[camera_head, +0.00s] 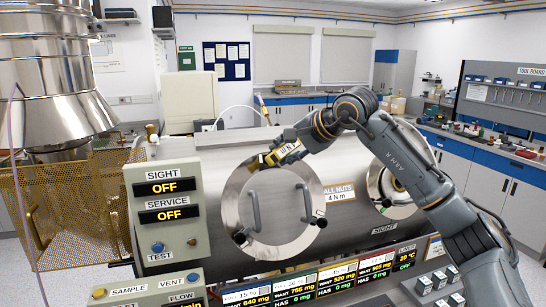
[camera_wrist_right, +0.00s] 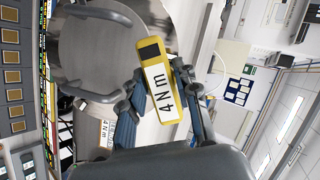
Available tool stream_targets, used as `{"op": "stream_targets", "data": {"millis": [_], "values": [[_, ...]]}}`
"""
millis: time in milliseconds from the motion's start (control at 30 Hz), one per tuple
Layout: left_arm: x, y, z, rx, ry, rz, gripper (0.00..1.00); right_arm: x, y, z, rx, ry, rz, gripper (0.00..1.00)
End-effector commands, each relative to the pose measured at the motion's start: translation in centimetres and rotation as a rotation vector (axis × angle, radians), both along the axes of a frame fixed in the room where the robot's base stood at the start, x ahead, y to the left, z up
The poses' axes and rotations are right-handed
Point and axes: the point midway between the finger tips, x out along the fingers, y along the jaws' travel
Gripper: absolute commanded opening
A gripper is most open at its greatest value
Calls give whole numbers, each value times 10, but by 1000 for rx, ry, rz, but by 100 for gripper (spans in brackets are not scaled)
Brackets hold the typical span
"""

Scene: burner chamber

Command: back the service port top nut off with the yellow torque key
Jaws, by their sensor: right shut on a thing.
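My right gripper (camera_head: 285,154) is shut on the yellow torque key (camera_head: 268,159). In the right wrist view the gripper (camera_wrist_right: 160,96) has a blue-grey finger on each side of the key (camera_wrist_right: 146,60), whose white label reads 4 N m. The key lies across the upper edge of a large round port cover (camera_head: 272,236) with two bar handles, which also shows in the wrist view (camera_wrist_right: 95,45). The cover's top nut is hidden behind the key and gripper; I cannot tell if the key touches it. A dark nut (camera_head: 320,222) shows at the cover's lower right. My left gripper is out of view.
A control box (camera_head: 166,212) reads SIGHT OFF and SERVICE OFF, left of the cover. A smaller round port (camera_head: 397,207) stands right, above a SIGHT label. A sign (camera_head: 338,192) reads ALL NUTS 4 N m. A perforated brass guard (camera_head: 75,225) stands far left.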

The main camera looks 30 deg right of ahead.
Motion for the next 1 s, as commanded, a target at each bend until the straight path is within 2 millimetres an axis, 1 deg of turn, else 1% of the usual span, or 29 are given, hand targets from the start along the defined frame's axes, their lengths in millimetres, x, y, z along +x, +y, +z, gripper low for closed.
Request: {"op": "stream_targets", "data": {"millis": [133, 300, 433, 767, 867, 967, 1000], "values": [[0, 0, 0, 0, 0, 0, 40, 1, 0, 2, -36, 5, 19, 0], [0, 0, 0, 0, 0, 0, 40, 1, 1, 3, -243, 54, 127, 0], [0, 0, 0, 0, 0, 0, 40, 0, 0, 2, -358, 82, 186, 0], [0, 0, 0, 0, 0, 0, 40, 0, 1, 1, -388, 90, 203, 0], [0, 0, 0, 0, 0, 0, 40, 1, 1, 3, -476, 110, 248, 0], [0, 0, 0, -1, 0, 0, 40, 1, 1, 2, -615, 144, 320, 0], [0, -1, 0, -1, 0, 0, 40, 0, 0, 1, -631, 149, 328, 0]]}}
